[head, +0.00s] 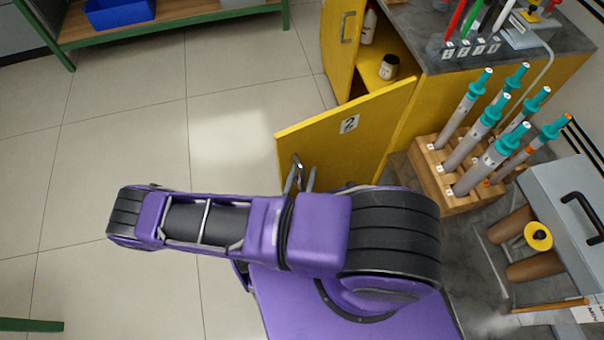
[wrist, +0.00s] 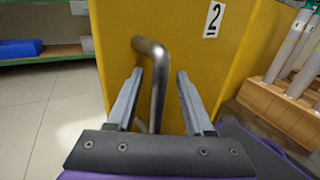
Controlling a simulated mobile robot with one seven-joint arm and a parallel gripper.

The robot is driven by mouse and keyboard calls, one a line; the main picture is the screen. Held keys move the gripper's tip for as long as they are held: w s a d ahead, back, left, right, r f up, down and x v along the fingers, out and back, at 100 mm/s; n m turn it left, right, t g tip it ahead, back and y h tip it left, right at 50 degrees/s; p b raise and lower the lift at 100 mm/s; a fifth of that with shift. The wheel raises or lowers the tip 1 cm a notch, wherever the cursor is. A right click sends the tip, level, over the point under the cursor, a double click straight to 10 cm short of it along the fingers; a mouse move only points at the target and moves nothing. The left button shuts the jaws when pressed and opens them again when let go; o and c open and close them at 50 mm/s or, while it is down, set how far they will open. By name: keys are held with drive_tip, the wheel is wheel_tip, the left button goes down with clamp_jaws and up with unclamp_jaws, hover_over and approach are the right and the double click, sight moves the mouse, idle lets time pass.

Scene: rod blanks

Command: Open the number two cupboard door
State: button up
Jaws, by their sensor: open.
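The number two cupboard door (head: 345,125) is yellow, carries a "2" label, and stands swung out from the cupboard in the head view. The opening beside it shows a shelf with a small jar (head: 389,67) and a white bottle (head: 368,27). In the wrist view the door (wrist: 185,45) fills the middle, with its bent metal handle (wrist: 157,75) in front. My gripper (wrist: 160,78) is open, with one finger on each side of the handle; I cannot tell whether either touches it. In the head view the handle (head: 298,168) is partly hidden by my arm.
A wooden rack (head: 433,170) with several teal-capped rods stands on the right. A grey case (head: 565,190) is beside it. Another yellow door (head: 341,40) is behind the opening. A green-framed shelf with a blue bin (head: 120,12) is at the back left. The tiled floor on the left is clear.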

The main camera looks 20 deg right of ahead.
drive_tip(key=v, duration=1.7)
drive_tip(key=shift+s+a, duration=0.15)
